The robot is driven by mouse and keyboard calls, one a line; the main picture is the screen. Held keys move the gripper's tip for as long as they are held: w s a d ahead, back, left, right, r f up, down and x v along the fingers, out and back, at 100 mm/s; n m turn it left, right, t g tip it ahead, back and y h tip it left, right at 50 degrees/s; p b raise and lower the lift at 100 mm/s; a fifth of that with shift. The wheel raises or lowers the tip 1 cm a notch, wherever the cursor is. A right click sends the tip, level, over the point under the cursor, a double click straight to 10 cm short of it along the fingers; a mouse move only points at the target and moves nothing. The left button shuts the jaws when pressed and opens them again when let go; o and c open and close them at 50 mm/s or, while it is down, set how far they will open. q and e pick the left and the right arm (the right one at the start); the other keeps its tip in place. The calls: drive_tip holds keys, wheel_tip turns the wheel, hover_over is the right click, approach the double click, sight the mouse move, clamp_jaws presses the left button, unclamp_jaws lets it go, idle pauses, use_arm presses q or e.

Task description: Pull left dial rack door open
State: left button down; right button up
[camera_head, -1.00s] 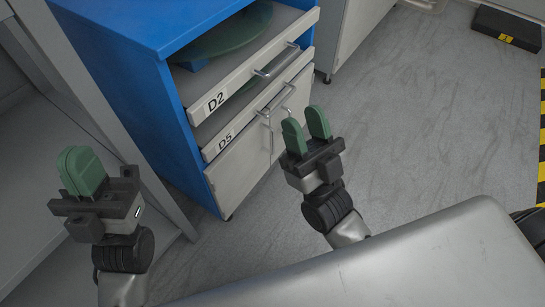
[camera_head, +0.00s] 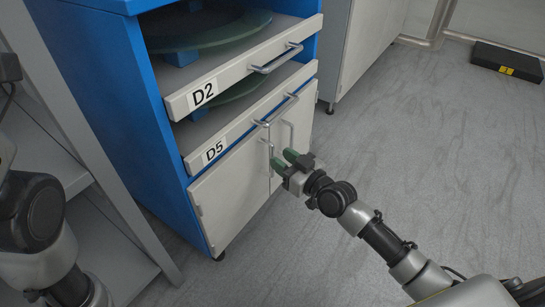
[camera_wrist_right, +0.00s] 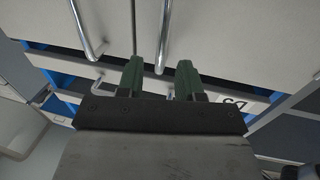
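The left door (camera_head: 228,205) of the blue rack is closed, below the D5 drawer. Its vertical bar handle (camera_head: 269,150) is near its right edge and is partly hidden by my right gripper (camera_head: 285,161). In the right wrist view, which looks upside down, that handle (camera_wrist_right: 164,35) shows between the two green fingers (camera_wrist_right: 159,80). The fingers are apart and not closed on it; whether either touches it I cannot tell.
The right door's handle (camera_head: 291,132) is close beside the left one. Above are the D2 drawer (camera_head: 240,78) and D5 drawer (camera_head: 240,130), with bar handles. A grey shelf frame (camera_head: 100,165) stands at left.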

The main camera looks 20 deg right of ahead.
sight(272, 152)
drive_tip(key=shift+b+x, duration=0.55)
drive_tip(key=shift+x, duration=1.45)
clamp_jaws()
